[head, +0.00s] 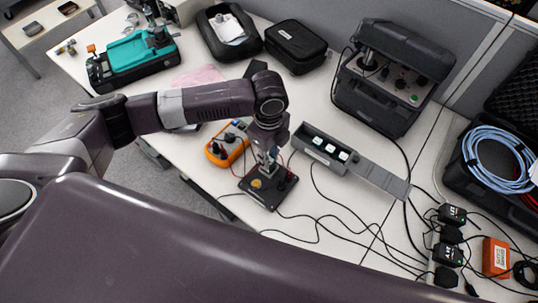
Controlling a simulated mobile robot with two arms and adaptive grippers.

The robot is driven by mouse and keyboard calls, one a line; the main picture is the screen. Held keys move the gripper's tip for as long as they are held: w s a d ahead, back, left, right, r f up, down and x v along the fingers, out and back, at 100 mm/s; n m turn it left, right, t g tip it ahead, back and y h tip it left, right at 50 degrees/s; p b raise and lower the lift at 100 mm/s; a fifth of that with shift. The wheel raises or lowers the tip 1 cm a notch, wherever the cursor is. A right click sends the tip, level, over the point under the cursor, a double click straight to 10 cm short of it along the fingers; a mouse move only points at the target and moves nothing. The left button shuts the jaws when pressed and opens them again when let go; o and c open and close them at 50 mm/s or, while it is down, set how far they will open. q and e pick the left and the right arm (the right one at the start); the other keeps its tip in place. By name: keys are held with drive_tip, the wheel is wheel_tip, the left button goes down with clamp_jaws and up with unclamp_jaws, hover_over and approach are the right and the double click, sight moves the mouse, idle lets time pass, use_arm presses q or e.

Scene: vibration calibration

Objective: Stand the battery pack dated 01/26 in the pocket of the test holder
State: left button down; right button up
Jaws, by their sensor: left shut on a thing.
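My left gripper (266,165) points down over the black test holder (252,190), a flat base on the white table. It is shut on what looks like a battery pack, mostly hidden by the fingers. I cannot read a date on it, nor tell whether its lower end is inside the pocket or just above it. A grey tray (365,170) to the right holds several battery packs (331,148) with pale tops; their dates are too small to read. My right gripper is not in view.
An orange meter (227,146) stands close left of the holder. Dark cables run over the table in front and to the right. A black instrument case (392,80) stands behind the tray. Black adapters (452,214) and an orange box (495,257) are at the right.

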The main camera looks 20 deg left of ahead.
use_arm(q)
drive_tip(key=shift+f, duration=0.4)
drive_tip(key=c, duration=1.7)
unclamp_jaws()
drive_tip(key=shift+o, duration=0.8)
drive_tip(key=o, duration=0.3)
drive_tip(key=shift+r, duration=0.1)
